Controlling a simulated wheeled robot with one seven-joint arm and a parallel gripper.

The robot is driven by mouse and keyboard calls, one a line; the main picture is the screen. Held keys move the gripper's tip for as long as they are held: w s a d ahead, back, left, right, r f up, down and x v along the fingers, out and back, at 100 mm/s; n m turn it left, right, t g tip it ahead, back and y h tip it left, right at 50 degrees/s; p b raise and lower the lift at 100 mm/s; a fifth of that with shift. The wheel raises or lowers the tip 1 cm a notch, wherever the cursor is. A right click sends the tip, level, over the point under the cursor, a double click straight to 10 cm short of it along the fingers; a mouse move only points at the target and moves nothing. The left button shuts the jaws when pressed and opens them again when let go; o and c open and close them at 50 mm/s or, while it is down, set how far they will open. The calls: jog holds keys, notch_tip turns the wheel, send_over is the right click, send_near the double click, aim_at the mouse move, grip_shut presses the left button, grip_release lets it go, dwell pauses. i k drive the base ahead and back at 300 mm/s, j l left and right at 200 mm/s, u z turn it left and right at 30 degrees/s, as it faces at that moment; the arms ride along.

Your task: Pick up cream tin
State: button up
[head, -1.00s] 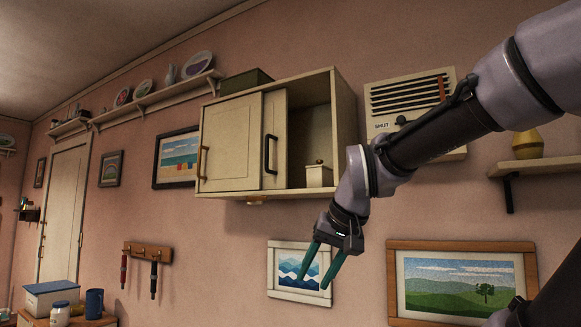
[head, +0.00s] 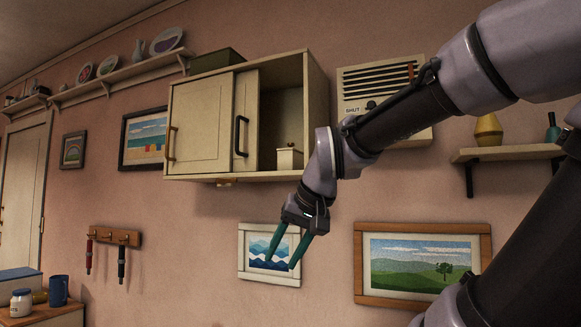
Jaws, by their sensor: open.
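The cream tin (head: 289,158), a small pale box with a knobbed lid, stands upright on the floor of the wall cabinet (head: 318,110), in the open right part. The cabinet's sliding doors (head: 205,125) cover its left and middle. My gripper (head: 281,268) hangs below the cabinet, in front of the wall. Its teal fingers point down, are spread apart and hold nothing. It is below the tin and apart from it. My arm covers a little of the cabinet's lower right edge.
A vent panel (head: 380,88) marked "SHUT" is on the wall right of the cabinet. A shelf (head: 510,153) with a yellow vase (head: 488,130) is farther right. Framed pictures hang below. A side table (head: 45,314) with a jar and a blue mug is at lower left.

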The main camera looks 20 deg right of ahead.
aim_at(289, 159)
jog(key=z, duration=1.6)
jog(key=j+z, duration=0.2)
jog(key=z, duration=0.3)
jog(key=j+z, duration=0.2)
jog(key=z, duration=0.25)
jog(key=j+z, duration=0.2)
jog(key=z, duration=0.3)
jog(key=k+j+z, duration=0.15)
jog(key=z, duration=0.35)
jog(key=k+j+z, duration=0.2)
jog(key=z, duration=0.15)
jog(key=k+j+z, duration=0.15)
jog(key=k+z, duration=0.2)
